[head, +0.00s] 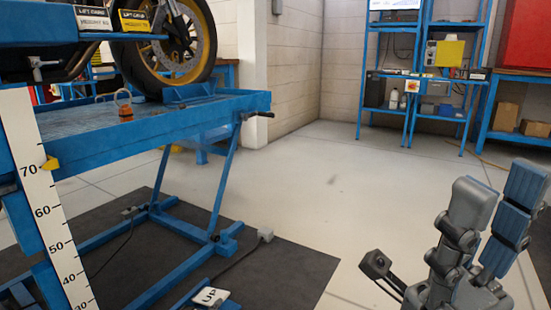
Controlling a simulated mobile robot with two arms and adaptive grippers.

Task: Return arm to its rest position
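My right gripper (495,212) is at the lower right of the head view, pointing up, with grey and blue finger pads. Its two fingers stand apart with a narrow gap between them, and nothing shows in the gap. It is over the pale floor, away from the lift and the shelves. My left gripper is not in the head view.
A blue motorcycle lift (150,125) stands at left on a dark mat (270,265), carrying a motorcycle wheel (180,50) and a small ringed orange item (125,108). A height scale (45,200) is at the left edge. Blue shelves (408,72) stand behind. The middle floor is clear.

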